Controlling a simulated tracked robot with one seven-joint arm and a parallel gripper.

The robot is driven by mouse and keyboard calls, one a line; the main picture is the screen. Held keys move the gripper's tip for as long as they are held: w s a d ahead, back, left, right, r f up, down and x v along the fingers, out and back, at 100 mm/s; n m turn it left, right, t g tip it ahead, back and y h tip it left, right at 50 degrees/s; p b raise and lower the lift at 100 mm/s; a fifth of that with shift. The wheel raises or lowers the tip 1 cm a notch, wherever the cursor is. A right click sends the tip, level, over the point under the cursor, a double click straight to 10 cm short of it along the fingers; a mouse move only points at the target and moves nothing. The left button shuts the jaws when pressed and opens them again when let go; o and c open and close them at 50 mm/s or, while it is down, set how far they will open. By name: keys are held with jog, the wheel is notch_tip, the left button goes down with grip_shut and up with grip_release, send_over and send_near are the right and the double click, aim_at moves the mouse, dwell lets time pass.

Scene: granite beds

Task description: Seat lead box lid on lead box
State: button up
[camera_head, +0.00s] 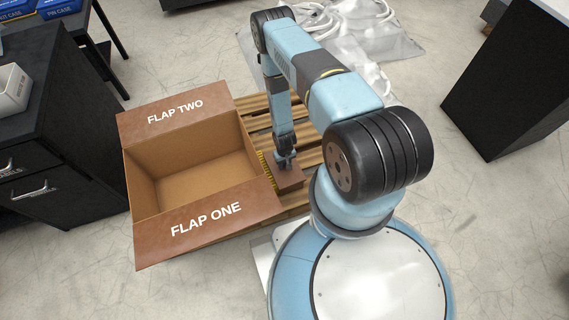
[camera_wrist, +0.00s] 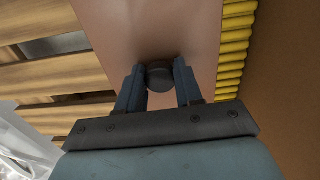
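The lid is a flat reddish-brown panel (camera_head: 292,178) with a dark round knob (camera_wrist: 160,76), just right of the big carton. It also fills the top middle of the wrist view (camera_wrist: 140,25). My gripper (camera_head: 285,160) points down at it, and in the wrist view its two fingers (camera_wrist: 160,88) close on the knob from both sides. A row of yellow ribbed pieces (camera_head: 266,168) shows along the lid's left edge; it is also in the wrist view (camera_wrist: 233,45). The lead box is not clearly visible; I cannot tell whether the lid rests on it.
An open brown carton (camera_head: 205,215), marked FLAP ONE and FLAP TWO, stands close to the left on a wooden pallet (camera_head: 305,145). A black drawer cabinet (camera_head: 60,150) is at the left, a dark cabinet (camera_head: 510,80) at the right. Clear plastic sheeting (camera_head: 385,40) lies behind.

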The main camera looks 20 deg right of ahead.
jog(key=o, duration=0.5)
jog(key=shift+r, duration=0.15)
notch_tip(320, 180, up, 13)
jog(key=shift+r, duration=0.2)
dwell(0.4)
dwell(0.4)
